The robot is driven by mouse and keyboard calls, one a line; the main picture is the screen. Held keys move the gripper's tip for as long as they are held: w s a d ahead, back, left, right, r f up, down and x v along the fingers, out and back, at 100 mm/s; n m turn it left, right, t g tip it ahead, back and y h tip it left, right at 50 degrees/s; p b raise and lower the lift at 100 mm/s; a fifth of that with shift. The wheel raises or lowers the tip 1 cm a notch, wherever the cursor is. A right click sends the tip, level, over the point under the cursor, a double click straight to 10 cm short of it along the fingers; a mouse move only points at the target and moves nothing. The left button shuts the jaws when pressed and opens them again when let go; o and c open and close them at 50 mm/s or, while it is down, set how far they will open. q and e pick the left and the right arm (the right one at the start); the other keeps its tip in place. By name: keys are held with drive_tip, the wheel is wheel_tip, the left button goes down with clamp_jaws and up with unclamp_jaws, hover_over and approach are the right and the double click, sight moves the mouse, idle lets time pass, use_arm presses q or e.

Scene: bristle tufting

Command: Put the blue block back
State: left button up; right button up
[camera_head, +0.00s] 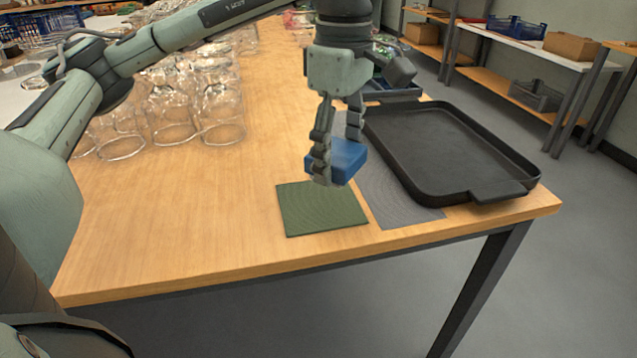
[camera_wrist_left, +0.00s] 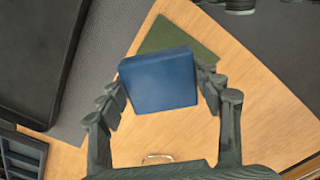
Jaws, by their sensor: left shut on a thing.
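The blue block (camera_head: 347,160) is held between the fingers of my left gripper (camera_head: 338,158), above the table. In the left wrist view the blue block (camera_wrist_left: 158,80) sits between the two fingers of the left gripper (camera_wrist_left: 165,95), with the green mat (camera_wrist_left: 185,38) partly hidden behind it. In the head view the green mat (camera_head: 322,215) lies flat near the table's front edge, just below the block. A grey mat (camera_head: 395,200) lies to its right. My right gripper is not in view.
A black tray (camera_head: 500,188) stands right of the mats, its near end at the table's right edge. Several clear glasses (camera_head: 172,120) stand upside down at the left. The wooden table (camera_head: 190,225) is clear at front left.

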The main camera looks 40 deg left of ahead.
sight(319, 202)
use_arm(q)
drive_tip(key=shift+s+a+f, duration=0.4)
drive_tip(key=shift+a+f, duration=0.05)
drive_tip(key=shift+a, duration=0.15)
drive_tip(key=shift+s+a+f, duration=0.35)
drive_tip(key=shift+a+f, duration=0.1)
drive_tip(key=shift+a, duration=0.15)
wheel_tip(319, 202, down, 3)
drive_tip(key=shift+f, duration=0.45)
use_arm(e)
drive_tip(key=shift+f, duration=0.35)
use_arm(q)
drive_tip(key=shift+f, duration=0.1)
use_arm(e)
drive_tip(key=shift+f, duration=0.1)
use_arm(q)
drive_tip(key=o, duration=1.2)
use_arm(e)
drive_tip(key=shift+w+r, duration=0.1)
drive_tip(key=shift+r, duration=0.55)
